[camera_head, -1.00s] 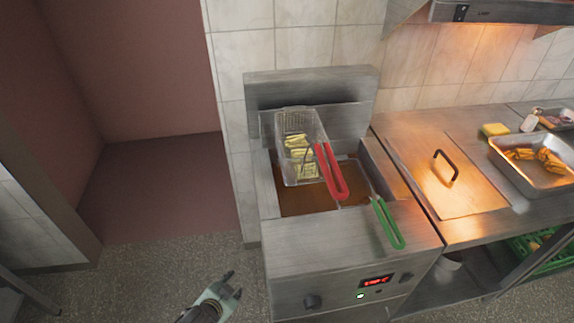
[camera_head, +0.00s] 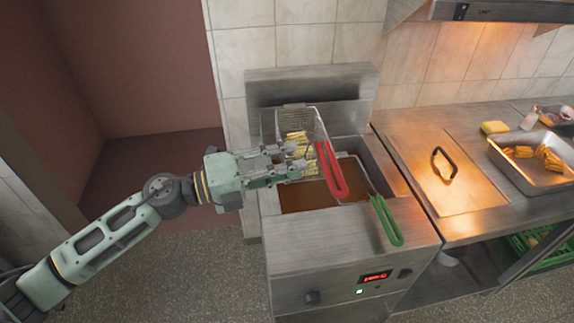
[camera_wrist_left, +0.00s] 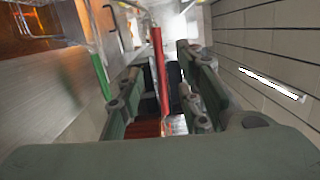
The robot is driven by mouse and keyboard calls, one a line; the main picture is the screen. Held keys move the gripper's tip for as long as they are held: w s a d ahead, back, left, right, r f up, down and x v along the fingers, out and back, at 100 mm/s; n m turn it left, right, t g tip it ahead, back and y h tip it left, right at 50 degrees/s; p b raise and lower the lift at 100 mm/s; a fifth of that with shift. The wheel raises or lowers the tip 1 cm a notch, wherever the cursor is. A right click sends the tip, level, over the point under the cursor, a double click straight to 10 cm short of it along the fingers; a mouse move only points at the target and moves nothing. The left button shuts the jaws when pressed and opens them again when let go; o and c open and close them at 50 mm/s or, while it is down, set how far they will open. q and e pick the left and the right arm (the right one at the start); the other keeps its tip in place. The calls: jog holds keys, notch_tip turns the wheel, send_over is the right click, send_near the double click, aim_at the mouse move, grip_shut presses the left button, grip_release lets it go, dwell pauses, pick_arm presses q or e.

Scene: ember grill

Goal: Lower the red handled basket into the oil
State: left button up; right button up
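The red handled basket (camera_head: 318,122) is a wire basket holding pale fries. It sits raised at the back left of the fryer, above the brown oil (camera_head: 308,197). Its red handle (camera_head: 330,172) slopes toward the front. My left gripper (camera_head: 305,158) is in front of the basket, its fingers apart and pointing right toward the handle, covering part of the basket. In the left wrist view the red handle (camera_wrist_left: 157,65) shows between the fingertips, with no clear grip on it. My right gripper is not in view.
A second basket's green handle (camera_head: 387,221) lies to the right of the red one. A steel counter with a lidded hatch (camera_head: 440,195) and a food tray (camera_head: 530,175) is at the right. Open floor (camera_head: 180,270) lies left of the fryer.

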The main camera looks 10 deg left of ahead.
aim_at(323, 157)
pick_arm(q)
jog(key=p+x, duration=0.3)
jog(key=x, duration=0.3)
jog(key=shift+w+d+r, duration=0.1)
jog(key=shift+d+r, duration=0.05)
jog(key=shift+d, duration=0.2)
jog(key=shift+w+d, duration=0.25)
jog(key=shift+d, duration=0.25)
jog(key=shift+f, duration=0.2)
jog(key=shift+c, duration=0.6)
grip_shut()
